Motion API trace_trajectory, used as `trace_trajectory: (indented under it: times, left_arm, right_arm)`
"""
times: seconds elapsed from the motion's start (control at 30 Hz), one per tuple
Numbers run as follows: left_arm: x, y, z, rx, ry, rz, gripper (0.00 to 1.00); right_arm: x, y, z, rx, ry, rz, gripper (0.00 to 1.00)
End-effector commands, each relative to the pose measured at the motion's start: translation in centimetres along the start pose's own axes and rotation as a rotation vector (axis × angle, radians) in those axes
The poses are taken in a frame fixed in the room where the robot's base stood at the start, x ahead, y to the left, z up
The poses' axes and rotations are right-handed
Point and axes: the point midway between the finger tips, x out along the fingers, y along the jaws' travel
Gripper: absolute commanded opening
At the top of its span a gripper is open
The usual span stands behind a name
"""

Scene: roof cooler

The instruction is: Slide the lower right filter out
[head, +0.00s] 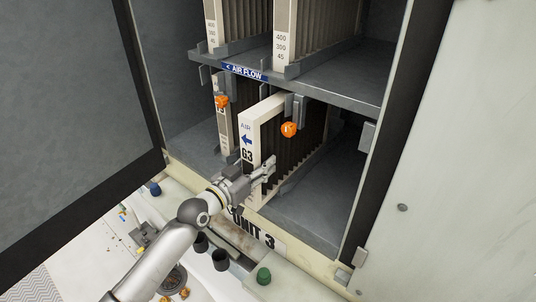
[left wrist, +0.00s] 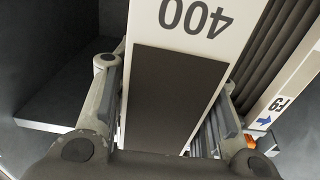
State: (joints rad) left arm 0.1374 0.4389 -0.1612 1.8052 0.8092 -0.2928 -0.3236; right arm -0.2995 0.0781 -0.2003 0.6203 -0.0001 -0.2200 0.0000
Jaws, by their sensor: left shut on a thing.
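The lower right filter (head: 258,120) is a cream-framed, dark-pleated panel marked G3 with a blue arrow. It stands upright in the lower bay, its front face further forward than the lower left filter (head: 226,125). My left gripper (head: 256,176) is shut on the lower part of its front frame. In the left wrist view, the fingers lie on both sides of the white frame (left wrist: 222,52), which shows an upside-down 400 and a dark pad (left wrist: 172,95). The filter's bottom edge is partly hidden by my gripper. My right gripper is not in view.
Orange-knobbed latches (head: 289,129) hang under the shelf (head: 335,85), beside the filter tops. More filters (head: 285,30) stand above. The open dark door (head: 70,120) is at left. The bay floor (head: 315,205) right of the filter is clear. Cups and a green-capped item (head: 263,276) are below.

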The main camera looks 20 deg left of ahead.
Motion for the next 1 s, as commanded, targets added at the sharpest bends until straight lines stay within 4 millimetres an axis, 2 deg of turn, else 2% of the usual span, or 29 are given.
trace_trajectory:
  times: [1.0]
  left_arm:
    - [-12.3, 0.0, -0.2, 0.001, 0.0, 0.0, 0.0]
  right_arm:
    - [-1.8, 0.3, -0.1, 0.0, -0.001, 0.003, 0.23]
